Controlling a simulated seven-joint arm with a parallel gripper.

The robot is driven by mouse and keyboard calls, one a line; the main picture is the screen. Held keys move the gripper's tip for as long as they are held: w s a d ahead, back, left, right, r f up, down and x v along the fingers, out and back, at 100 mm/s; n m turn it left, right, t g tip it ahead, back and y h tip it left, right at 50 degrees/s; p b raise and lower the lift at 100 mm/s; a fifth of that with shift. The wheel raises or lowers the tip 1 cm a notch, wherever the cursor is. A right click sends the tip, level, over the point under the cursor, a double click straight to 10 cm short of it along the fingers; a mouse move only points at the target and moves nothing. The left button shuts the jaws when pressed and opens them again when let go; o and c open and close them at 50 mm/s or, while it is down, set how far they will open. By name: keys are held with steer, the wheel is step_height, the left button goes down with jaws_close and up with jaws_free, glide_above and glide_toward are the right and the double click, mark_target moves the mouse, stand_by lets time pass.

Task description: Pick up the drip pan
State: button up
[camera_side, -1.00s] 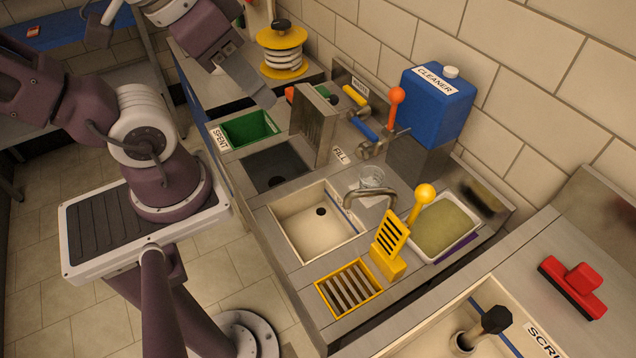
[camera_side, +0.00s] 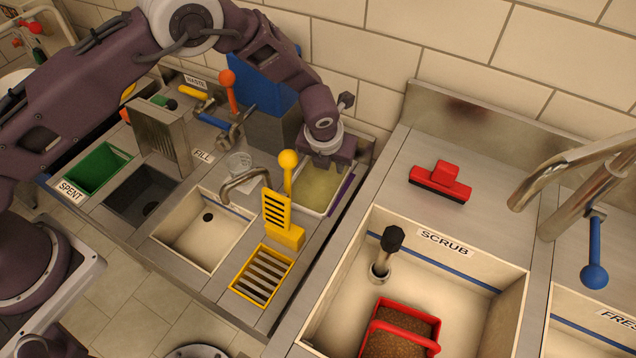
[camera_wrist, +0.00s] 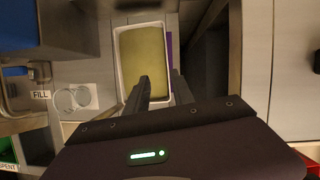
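The pan that I take to be the drip pan (camera_side: 311,209) is a white, shallow rectangular tray filled with something yellow-green. It lies on the steel counter at the right end of the left bench, with a purple strip along its right side. In the wrist view the pan (camera_wrist: 119,62) is at top centre. My gripper (camera_side: 328,160) points down over its back part. In the wrist view my gripper (camera_wrist: 160,86) shows two dark fingers apart with nothing between them, over the pan's near half. Whether they touch the pan I cannot tell.
A yellow slotted piece with a ball-topped lever (camera_side: 288,160) stands close left of the pan. A faucet (camera_side: 245,185) and glass (camera_side: 240,163) are nearby. The scrub sink (camera_side: 470,290) lies to the right, beyond a gap.

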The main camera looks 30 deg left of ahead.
steer(key=m, duration=0.1)
glide_toward(337, 193)
steer(key=shift+w+a+f+h, duration=0.15)
steer(key=shift+a+f, duration=0.1)
steer(key=shift+f, duration=0.3)
steer(key=shift+w+a+f+h, duration=0.15)
steer(key=shift+a+f, duration=0.15)
steer(key=shift+f, duration=0.25)
steer(key=x, duration=0.6)
steer(key=shift+d+f, duration=0.15)
jaws_close()
steer(key=shift+w, duration=0.1)
